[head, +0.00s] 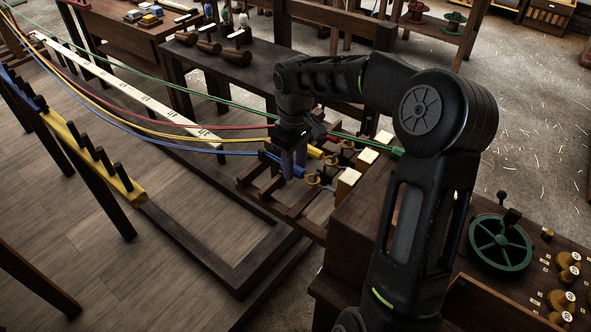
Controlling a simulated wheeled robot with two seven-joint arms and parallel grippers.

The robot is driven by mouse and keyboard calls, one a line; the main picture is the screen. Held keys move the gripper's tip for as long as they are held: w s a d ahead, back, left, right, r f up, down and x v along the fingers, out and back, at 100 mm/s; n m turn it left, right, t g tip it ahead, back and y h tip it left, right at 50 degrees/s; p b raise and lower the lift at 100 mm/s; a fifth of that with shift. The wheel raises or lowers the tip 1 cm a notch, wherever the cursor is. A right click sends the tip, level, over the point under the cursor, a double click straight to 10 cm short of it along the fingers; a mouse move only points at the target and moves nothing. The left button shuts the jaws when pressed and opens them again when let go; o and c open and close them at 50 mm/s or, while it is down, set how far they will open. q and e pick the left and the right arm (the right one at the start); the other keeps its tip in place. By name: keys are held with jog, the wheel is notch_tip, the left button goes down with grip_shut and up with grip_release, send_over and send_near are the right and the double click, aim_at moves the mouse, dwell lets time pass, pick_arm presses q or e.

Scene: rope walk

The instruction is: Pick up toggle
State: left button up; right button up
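My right gripper (294,164) points down over the rope-end rack, at the near ends of the coloured ropes. Its two fingers show side by side with a narrow gap; I cannot tell whether anything is between them. A blue rope end (270,158) is just left of the fingers and a yellow rope end (315,152) just right. Small brown wooden pieces with dark pins (313,179) stand right of the fingers. I cannot tell which piece, if any, is the toggle. My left gripper is out of view.
Red, yellow, blue and green ropes (160,134) stretch to the upper left. A yellow pegged rail (95,160) stands at left. The right bench holds a green wheel (500,243) and tagged wooden spools (561,299). A dark table (235,75) with wooden cones stands behind.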

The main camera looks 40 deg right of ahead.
aim_at(295, 166)
grip_shut()
jog(key=shift+r, duration=0.1)
notch_tip(295, 166, up, 10)
dwell(0.6)
dwell(0.5)
dwell(0.5)
